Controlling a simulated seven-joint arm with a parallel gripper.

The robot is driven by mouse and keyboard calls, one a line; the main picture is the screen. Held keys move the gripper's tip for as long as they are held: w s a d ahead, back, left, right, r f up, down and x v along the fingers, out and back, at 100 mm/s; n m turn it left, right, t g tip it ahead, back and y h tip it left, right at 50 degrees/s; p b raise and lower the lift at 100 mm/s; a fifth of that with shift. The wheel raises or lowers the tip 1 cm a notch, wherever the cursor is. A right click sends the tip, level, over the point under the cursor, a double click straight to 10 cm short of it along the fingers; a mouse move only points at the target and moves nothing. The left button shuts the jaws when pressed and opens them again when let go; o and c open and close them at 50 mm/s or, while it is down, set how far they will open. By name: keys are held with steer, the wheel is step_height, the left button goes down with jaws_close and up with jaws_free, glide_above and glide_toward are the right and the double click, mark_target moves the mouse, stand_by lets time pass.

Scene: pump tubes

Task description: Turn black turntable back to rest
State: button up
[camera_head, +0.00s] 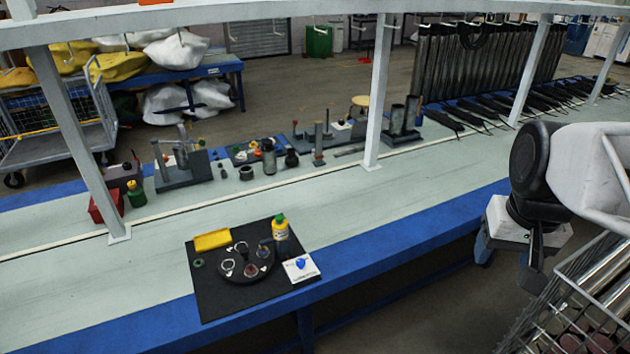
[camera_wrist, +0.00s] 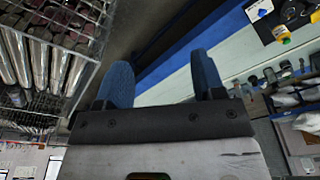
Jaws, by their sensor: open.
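The black turntable (camera_head: 240,275) is a round dark disc on a black mat (camera_head: 215,304) on the bench, left of centre in the head view. Several small parts, some ring-shaped, sit on it. In the wrist view the mat (camera_wrist: 270,24) shows only partly, at the top right corner. My gripper (camera_head: 535,262) hangs at the right in the head view, beyond the bench's front edge and far from the turntable. In the wrist view my gripper (camera_wrist: 160,84) shows two blue fingers spread apart with nothing between them.
A wire basket of metal tubes (camera_head: 580,300) stands below my gripper. White posts (camera_head: 380,95) rise from the bench. The bench right of the mat is clear.

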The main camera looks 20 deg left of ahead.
steer(key=w+a+f+n+g, duration=0.2)
steer(key=w+a, duration=1.2)
steer(key=w, duration=0.2)
steer(key=w+a+f+n+g, duration=0.1)
steer(key=w+a+f, duration=0.35)
steer(key=a, duration=0.35)
steer(key=w+a+f+n, duration=0.1)
steer(key=w+a+f, duration=0.2)
steer(key=w+a, duration=0.35)
steer(key=n+g+h, duration=0.2)
steer(key=n+h, duration=0.1)
steer(key=n, duration=0.1)
glide_toward(244, 249)
step_height(244, 249, down, 2)
steer(key=shift+s, duration=0.2)
steer(key=shift+x, duration=3.9)
steer(key=shift+d, duration=0.15)
